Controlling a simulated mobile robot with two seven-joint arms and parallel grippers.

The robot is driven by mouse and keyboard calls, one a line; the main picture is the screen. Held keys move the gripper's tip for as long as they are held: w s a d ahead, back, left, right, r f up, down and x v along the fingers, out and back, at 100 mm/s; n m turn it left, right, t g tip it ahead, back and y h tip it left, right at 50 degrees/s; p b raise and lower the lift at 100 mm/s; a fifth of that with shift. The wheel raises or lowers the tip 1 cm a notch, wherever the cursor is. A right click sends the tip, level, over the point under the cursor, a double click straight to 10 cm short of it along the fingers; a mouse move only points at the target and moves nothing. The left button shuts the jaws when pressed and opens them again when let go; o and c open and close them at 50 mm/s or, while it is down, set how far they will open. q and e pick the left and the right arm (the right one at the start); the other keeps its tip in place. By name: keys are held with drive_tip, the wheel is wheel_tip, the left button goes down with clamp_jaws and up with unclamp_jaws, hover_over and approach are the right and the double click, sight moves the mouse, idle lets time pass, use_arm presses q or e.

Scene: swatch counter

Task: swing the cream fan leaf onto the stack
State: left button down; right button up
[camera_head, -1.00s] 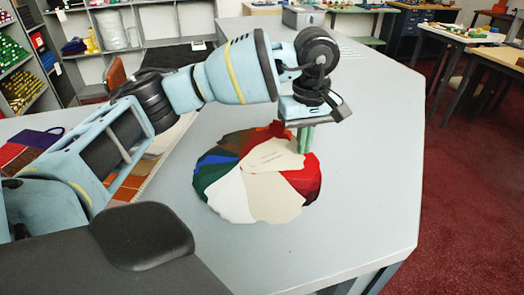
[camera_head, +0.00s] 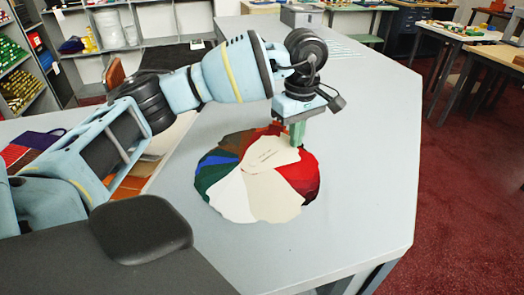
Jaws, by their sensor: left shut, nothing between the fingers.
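A round fan of coloured leaves lies spread flat on the grey counter. A cream leaf (camera_head: 272,196) points toward the front, beside a white leaf (camera_head: 232,196) on its left. Another pale leaf with small print (camera_head: 268,154) lies on top at the back of the fan. I cannot tell which pale leaves belong to the stack. My left gripper (camera_head: 298,134) points down at the fan's back right, by the right edge of the printed leaf. Its greenish fingers are shut and hold nothing. Whether the fingertips touch the leaf is unclear. My right gripper is out of view.
Red leaves (camera_head: 300,178) fan out on the right; green (camera_head: 212,178), blue and brown ones on the left. The grey counter (camera_head: 365,170) is clear to the right and front. Other swatches (camera_head: 30,150) lie at the far left, partly behind my arm.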

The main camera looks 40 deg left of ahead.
use_arm(q)
drive_tip(key=shift+w+a+n, duration=0.15)
drive_tip(key=shift+a+n, duration=0.45)
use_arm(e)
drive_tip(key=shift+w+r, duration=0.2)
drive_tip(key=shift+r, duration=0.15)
use_arm(q)
drive_tip(key=shift+a+r+n+p, duration=0.15)
drive_tip(key=shift+a+n+p, duration=0.4)
drive_tip(key=shift+a+n, duration=0.15)
drive_tip(key=shift+w+a+n, duration=0.1)
drive_tip(key=shift+a+n, duration=0.25)
drive_tip(key=shift+n, duration=0.05)
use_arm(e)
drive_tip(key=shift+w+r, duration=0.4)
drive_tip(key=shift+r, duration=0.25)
